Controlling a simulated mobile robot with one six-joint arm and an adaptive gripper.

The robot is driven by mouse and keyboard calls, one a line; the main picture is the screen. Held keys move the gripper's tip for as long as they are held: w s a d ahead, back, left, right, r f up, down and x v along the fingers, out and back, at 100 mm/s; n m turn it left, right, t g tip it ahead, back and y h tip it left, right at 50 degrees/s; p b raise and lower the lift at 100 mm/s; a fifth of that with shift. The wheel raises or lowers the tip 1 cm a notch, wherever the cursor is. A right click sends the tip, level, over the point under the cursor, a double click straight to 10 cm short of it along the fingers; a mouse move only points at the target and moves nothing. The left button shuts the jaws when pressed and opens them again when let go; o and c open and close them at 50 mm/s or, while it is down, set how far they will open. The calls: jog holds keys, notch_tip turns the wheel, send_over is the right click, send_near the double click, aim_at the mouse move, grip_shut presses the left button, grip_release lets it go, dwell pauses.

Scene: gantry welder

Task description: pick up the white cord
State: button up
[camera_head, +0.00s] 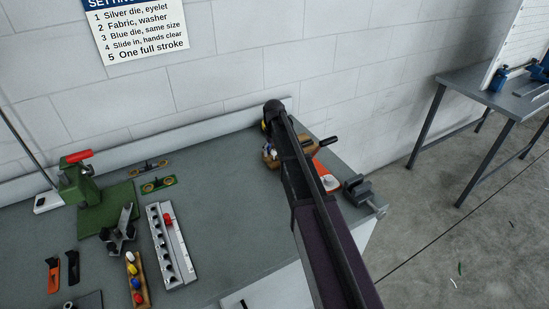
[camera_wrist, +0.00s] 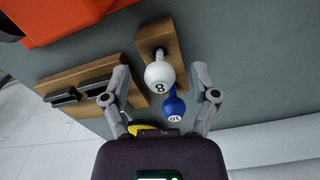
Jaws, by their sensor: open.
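I cannot make out a thing that is clearly a white cord. A white ball-shaped knob marked 8 (camera_wrist: 160,77) and a blue knob marked 10 (camera_wrist: 174,108) stand at a wooden block (camera_wrist: 158,36) in the wrist view. My gripper (camera_wrist: 158,97) is open, with one finger on each side of these knobs. Neither finger visibly grips them. Part of a yellow thing (camera_wrist: 146,128) shows close to my gripper's palm. In the head view, my arm hides much of this spot. A small white thing (camera_head: 331,182) lies by an orange-red piece (camera_head: 325,169) there.
A wooden rack with dark tools (camera_wrist: 85,86) lies close to the left finger. A grey vise (camera_head: 359,188) stands at the bench's right edge. A green press (camera_head: 82,185), a hole rail (camera_head: 163,245) and a tray of coloured knobs (camera_head: 137,280) stand left. The bench middle (camera_head: 235,190) is clear.

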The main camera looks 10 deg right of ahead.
dwell(0.6)
jog(key=c, duration=0.9)
